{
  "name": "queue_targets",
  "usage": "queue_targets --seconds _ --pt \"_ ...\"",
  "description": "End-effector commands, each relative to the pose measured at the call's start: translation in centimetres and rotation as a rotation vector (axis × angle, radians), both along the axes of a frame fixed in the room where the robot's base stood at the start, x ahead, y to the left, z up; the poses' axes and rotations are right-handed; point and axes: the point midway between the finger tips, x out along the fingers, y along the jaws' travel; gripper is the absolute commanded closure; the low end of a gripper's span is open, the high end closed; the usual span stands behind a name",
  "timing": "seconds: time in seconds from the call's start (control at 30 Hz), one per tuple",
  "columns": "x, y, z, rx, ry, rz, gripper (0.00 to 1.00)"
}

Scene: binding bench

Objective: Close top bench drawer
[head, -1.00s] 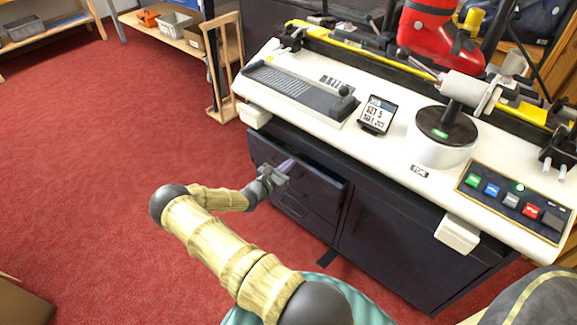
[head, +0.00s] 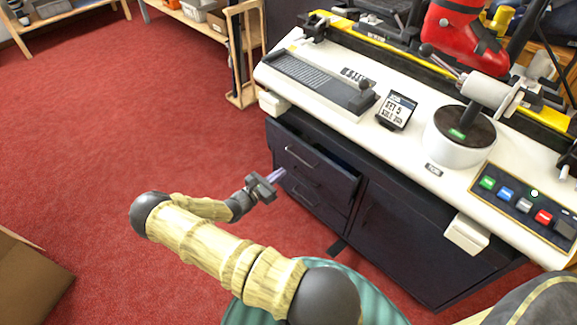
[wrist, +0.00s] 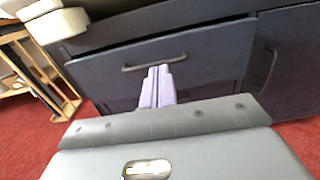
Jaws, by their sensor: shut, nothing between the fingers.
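The top bench drawer (head: 322,172) is dark, with a bar handle near its upper edge. It stands partly out, and a strip of its dark inside shows behind the front panel. In the wrist view the drawer front (wrist: 205,65) fills the upper middle, with its handle (wrist: 150,64) just beyond the fingertips. My gripper (head: 277,175) is shut and empty, in front of the drawer and to its left in the head view. Its pale purple fingers (wrist: 158,72) are together and point at the drawer front. They seem apart from it, though the exact gap is hard to tell.
A cabinet door (head: 400,228) is right of the drawers. The white bench top (head: 345,112) overhangs above, with white blocks (head: 466,234) under its front edge. A wooden rack (head: 243,60) stands behind left. Red carpet (head: 90,130) is clear at left.

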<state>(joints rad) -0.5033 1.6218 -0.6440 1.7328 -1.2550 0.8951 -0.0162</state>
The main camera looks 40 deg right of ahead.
Motion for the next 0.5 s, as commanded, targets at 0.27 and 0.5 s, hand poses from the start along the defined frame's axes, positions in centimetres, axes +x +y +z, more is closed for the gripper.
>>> queue_targets --seconds 0.27,0.5 --pt "-0.19 1.15 -0.03 0.001 0.0 0.001 1.0" --pt "-0.34 1.05 0.09 0.008 -0.006 -0.01 1.0"
